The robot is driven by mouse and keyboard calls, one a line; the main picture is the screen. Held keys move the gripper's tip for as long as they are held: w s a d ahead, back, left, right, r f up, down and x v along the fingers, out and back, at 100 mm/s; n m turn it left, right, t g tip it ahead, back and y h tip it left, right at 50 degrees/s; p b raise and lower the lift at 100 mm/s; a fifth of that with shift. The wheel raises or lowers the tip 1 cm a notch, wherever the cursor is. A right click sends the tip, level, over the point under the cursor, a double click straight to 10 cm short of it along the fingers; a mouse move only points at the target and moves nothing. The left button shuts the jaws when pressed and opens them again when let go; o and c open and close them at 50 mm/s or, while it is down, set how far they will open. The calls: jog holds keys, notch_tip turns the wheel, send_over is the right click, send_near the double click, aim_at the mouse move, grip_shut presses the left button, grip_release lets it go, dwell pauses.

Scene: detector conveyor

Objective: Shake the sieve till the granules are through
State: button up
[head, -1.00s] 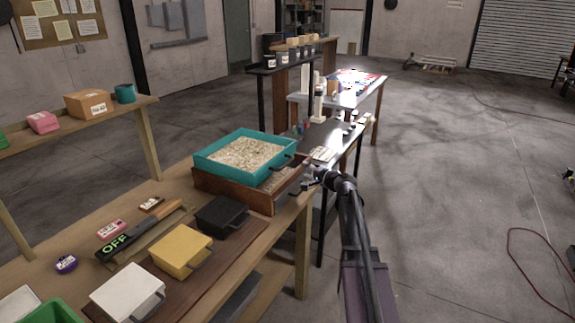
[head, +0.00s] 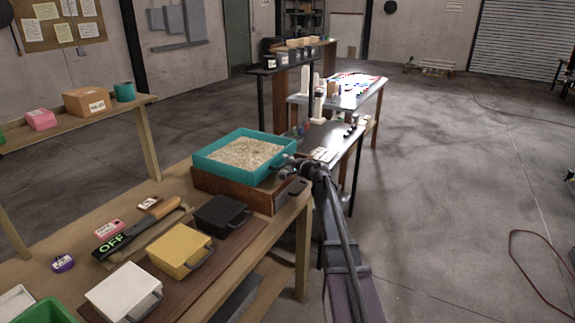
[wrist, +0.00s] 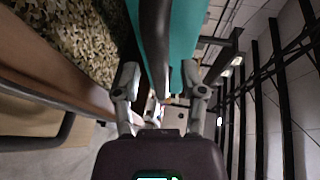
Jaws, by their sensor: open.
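The teal sieve (head: 226,175), filled with pale granules (head: 245,152), sits on a brown wooden box (head: 235,193) at the bench's far right corner. In the wrist view, the granules (wrist: 75,35) lie left of the sieve's teal wall (wrist: 186,35). The sieve's dark handle (wrist: 155,35) runs down between my spread fingers. My gripper (wrist: 162,95) is open, with a finger on either side of the handle and visible gaps. In the head view my gripper (head: 292,168) is at the sieve's right side, partly hiding the handle.
Black (head: 220,213), yellow (head: 180,250) and white (head: 125,290) bins with handles stand along the bench front. A bar reading OFF (head: 117,244) lies behind them. Another table (head: 330,140) stands beyond the bench.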

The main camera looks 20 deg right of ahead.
jog(key=shift+w, duration=0.1)
grip_shut()
jog(key=s+d, duration=0.3)
jog(key=s, duration=0.1)
jog(key=shift+s+d, duration=0.1)
jog(key=shift+d, duration=0.3)
grip_release()
jog(key=shift+a, duration=0.1)
dwell(0.4)
